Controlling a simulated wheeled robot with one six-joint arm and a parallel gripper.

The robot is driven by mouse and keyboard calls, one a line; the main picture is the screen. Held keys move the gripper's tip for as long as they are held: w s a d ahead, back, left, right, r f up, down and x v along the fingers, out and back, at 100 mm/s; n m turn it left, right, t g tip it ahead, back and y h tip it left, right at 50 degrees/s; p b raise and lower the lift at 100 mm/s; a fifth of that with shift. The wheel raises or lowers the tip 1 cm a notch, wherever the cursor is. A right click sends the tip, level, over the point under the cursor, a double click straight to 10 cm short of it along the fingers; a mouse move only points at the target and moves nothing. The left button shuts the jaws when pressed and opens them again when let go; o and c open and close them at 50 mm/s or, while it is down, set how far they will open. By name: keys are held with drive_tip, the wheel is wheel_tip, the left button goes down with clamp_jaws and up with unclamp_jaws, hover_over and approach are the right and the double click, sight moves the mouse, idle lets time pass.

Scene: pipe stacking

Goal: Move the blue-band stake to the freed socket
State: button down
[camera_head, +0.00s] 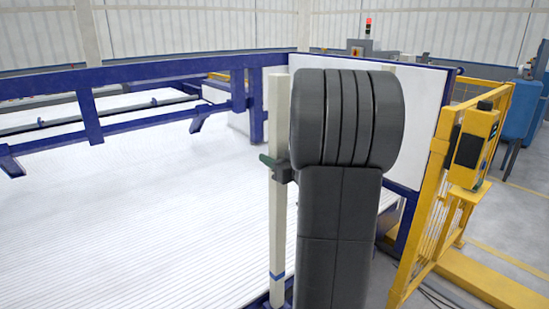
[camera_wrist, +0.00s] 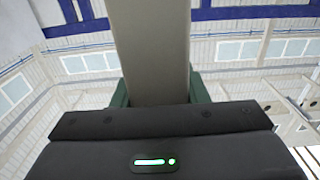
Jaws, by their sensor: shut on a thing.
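The blue-band stake (camera_head: 278,220) is a tall pale post, upright in the head view, with a blue band near its lower end. My gripper (camera_head: 279,168) is shut on it at about mid-height; its dark green fingers show on both sides of the post. In the wrist view the stake (camera_wrist: 152,50) fills the middle, between the green fingers of my gripper (camera_wrist: 155,90). The stake's lower end is near a blue frame part at the bottom edge of the head view. I cannot tell whether it sits in a socket. No empty socket is clearly visible.
A bed of white pipes (camera_head: 130,220) fills the left. A blue frame rail (camera_head: 150,75) runs behind it. A white panel (camera_head: 415,110) stands behind my arm. A yellow fence (camera_head: 430,200) with a yellow control box (camera_head: 475,145) is close on the right.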

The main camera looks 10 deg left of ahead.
drive_tip(key=shift+r, duration=0.15)
drive_tip(key=c, duration=0.8)
unclamp_jaws()
drive_tip(key=shift+o, duration=0.2)
drive_tip(key=v, duration=1.3)
drive_tip(key=shift+s+d+b, duration=0.25)
drive_tip(key=shift+d+b, duration=0.05)
drive_tip(key=shift+b, duration=0.1)
drive_tip(key=x, duration=1.3)
drive_tip(key=shift+w+a+p, duration=0.2)
drive_tip(key=shift+a+p, duration=0.1)
drive_tip(key=shift+p, duration=0.1)
drive_tip(key=shift+w+r, duration=0.1)
drive_tip(key=shift+r, duration=0.05)
